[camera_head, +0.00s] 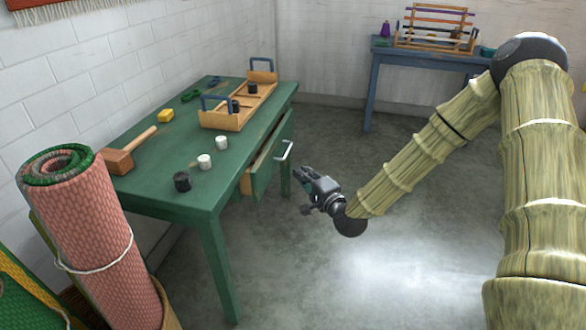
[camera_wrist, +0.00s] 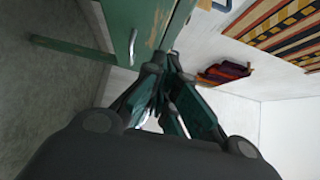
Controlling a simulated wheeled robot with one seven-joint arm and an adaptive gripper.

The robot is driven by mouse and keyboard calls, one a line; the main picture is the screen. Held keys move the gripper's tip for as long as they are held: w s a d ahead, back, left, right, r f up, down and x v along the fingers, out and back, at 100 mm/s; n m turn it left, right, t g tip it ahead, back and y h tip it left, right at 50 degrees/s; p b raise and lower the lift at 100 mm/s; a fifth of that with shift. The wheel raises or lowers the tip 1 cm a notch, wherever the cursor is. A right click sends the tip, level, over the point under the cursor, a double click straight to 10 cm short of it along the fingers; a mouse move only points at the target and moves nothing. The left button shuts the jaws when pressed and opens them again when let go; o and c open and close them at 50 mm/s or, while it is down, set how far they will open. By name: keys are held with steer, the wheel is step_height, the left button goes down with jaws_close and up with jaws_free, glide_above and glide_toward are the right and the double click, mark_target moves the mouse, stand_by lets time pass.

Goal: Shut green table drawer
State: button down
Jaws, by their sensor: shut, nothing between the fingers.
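The green table (camera_head: 190,190) stands against the left wall. Its green drawer (camera_head: 268,160) is pulled out on the right side, with a pale handle (camera_head: 284,151) on its front. My gripper (camera_head: 300,179) is shut and empty, to the right of the drawer and a little below the handle, apart from it in the head view. In the wrist view the shut fingers (camera_wrist: 168,75) point toward the green table woodwork, and the pale handle (camera_wrist: 132,46) shows to their left.
On the table are a wooden carrier (camera_head: 222,118), a mallet (camera_head: 119,160), a yellow block (camera_head: 166,116), white cups (camera_head: 205,161) and a black cup (camera_head: 182,182). A rolled pink rug (camera_head: 90,230) stands at front left. A blue table (camera_head: 372,85) stands behind. The floor between is clear.

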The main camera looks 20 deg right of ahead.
steer(key=b, duration=0.2)
glide_toward(267, 153)
steer(key=w+d, duration=0.4)
steer(key=shift+w+a+f, duration=0.1)
steer(key=shift+w+a, duration=0.6)
steer(key=shift+a, duration=0.1)
steer(key=shift+w+a+f, duration=0.15)
steer(key=shift+w+a, duration=0.55)
steer(key=shift+a, duration=0.15)
steer(key=shift+a, duration=0.1)
steer(key=shift+w+a, duration=0.7)
steer(key=shift+a, duration=0.3)
steer(key=shift+d, duration=0.1)
